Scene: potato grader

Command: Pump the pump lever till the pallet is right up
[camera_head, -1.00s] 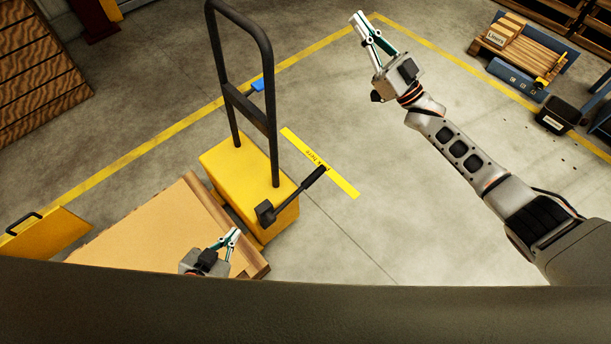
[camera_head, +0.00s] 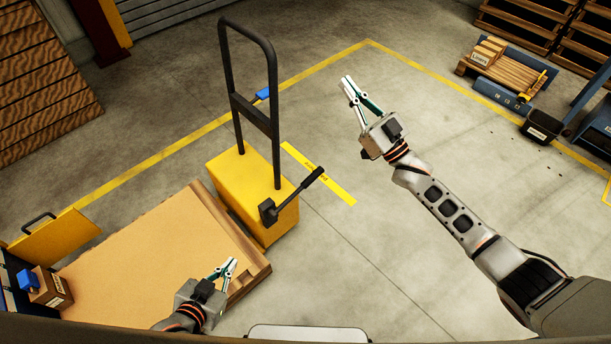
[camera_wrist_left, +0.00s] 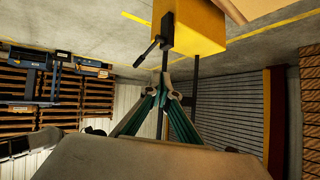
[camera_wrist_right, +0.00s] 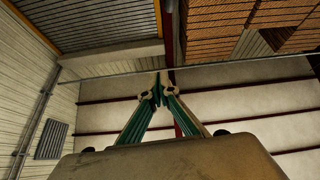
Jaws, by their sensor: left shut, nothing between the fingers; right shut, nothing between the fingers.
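The black pump lever (camera_head: 297,191) juts up and to the right from the yellow pump unit (camera_head: 236,178), which has a tall black handle frame (camera_head: 255,113). The lever also shows in the left wrist view (camera_wrist_left: 148,50). The wooden pallet (camera_head: 262,271) with a tan sheet on top (camera_head: 150,255) lies beside the pump unit. My left gripper (camera_head: 232,261) is shut and empty above the pallet's near right part, apart from the lever. My right gripper (camera_head: 346,79) is shut and empty over open floor, to the right of the handle frame and apart from the lever.
A yellow flap (camera_head: 52,241) and a small box (camera_head: 50,287) are at the left. A black bin (camera_head: 541,126) and a pallet with boxes (camera_head: 510,72) stand at the far right. Floor right of the pump unit is clear.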

